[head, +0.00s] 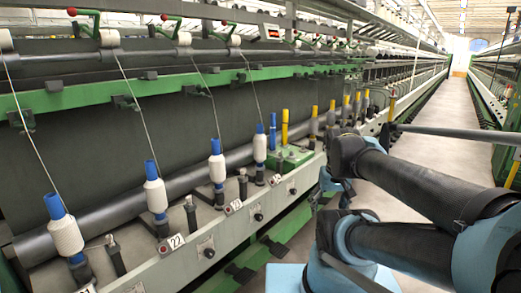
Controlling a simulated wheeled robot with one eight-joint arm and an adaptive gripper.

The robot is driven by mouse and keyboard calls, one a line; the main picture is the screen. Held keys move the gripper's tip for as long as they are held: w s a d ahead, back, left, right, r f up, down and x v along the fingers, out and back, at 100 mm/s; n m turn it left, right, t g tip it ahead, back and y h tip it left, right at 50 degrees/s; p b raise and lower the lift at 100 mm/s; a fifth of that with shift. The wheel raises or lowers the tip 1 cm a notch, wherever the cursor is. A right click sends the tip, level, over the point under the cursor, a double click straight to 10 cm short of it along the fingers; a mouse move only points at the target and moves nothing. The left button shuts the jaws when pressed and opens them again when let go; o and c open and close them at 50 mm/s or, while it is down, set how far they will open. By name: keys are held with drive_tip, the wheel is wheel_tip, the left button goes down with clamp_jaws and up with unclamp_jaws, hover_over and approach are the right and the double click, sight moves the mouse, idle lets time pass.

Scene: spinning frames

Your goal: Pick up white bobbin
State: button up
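Several white bobbins stand in a row on blue tubes along the spinning frame in the head view. The nearest white bobbin (66,236) is at the lower left. Others follow farther back: a second (156,196), a third (217,169) and a fourth (260,148). A thread runs up from each to the rollers above. My arm comes in from the right, bent, with black links and light blue joints. A small dark and blue part by the arm's bend may be my gripper (319,197). Its fingers cannot be made out. It is right of the bobbins and apart from them.
The machine's grey rail (204,250) with numbered tags runs beneath the bobbins. Short black bobbin-less posts stand between them. A bare blue tube (272,130) and yellow tubes (285,126) stand farther back. The grey aisle floor (448,140) is clear behind my arm.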

drive_tip(key=w+a+r+n+y, duration=0.1)
drive_tip(key=w+a+r+n, duration=0.4)
drive_tip(key=w+r, duration=1.2)
drive_tip(key=n+t+y, duration=0.1)
drive_tip(key=y, duration=0.1)
approach(261, 128)
drive_tip(key=x, duration=0.3)
drive_tip(key=w+x, duration=0.1)
drive_tip(key=x, duration=0.7)
drive_tip(key=shift+w+d, duration=0.15)
drive_tip(key=shift+w, duration=0.2)
drive_tip(key=shift+h, duration=0.3)
drive_tip(key=shift+s+a+x, duration=0.1)
drive_tip(key=shift+a+x, duration=0.05)
drive_tip(key=shift+x, duration=1.1)
drive_tip(key=shift+s+a+x, duration=0.1)
drive_tip(key=shift+s+x, duration=0.05)
drive_tip(key=shift+x, duration=1.15)
drive_tip(key=c, duration=1.3)
drive_tip(key=shift+r, duration=0.1)
drive_tip(key=shift+c, duration=0.2)
